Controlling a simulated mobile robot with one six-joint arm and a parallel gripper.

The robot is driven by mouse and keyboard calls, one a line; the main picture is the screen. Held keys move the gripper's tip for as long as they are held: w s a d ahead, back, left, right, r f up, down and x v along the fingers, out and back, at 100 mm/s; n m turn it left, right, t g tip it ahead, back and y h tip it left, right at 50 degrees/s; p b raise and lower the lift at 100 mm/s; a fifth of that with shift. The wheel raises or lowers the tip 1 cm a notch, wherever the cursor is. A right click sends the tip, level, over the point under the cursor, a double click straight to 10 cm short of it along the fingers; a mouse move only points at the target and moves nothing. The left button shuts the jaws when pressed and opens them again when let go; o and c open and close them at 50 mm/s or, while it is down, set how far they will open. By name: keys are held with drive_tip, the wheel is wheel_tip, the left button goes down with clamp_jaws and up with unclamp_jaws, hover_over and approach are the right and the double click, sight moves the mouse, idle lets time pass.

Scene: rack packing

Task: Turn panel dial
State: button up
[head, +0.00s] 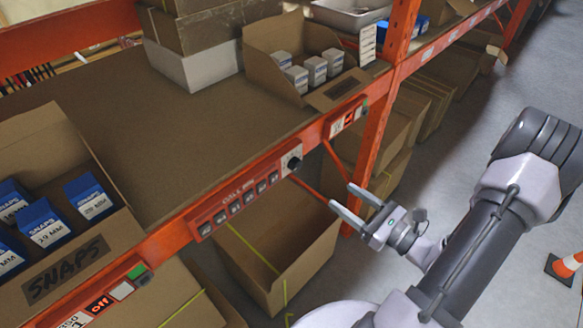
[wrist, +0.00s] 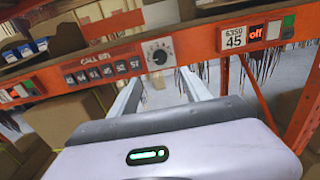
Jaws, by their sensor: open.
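The panel dial (head: 291,163) is a black round knob on a pale plate at the right end of the red "CALL" panel (head: 240,192), on the orange shelf beam. In the wrist view the dial (wrist: 159,54) sits just beyond and between my fingertips, with marks around it on the white plate. My gripper (head: 348,203) is open and empty. It is in front of the beam, to the right of and below the dial in the head view, apart from it. In the wrist view its fingers (wrist: 158,82) point toward the panel.
A row of small dark buttons (head: 234,207) is left of the dial. A "SNAPS" carton (head: 66,270) and an open carton of small boxes (head: 262,62) stand on the shelf. An orange upright (head: 383,110) rises right of the dial. A cone (head: 563,268) stands on the floor.

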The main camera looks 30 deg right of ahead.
sight(298, 165)
drive_tip(key=p+x, duration=0.2)
drive_tip(key=x, duration=1.3)
drive_tip(key=shift+w, duration=0.1)
clamp_jaws()
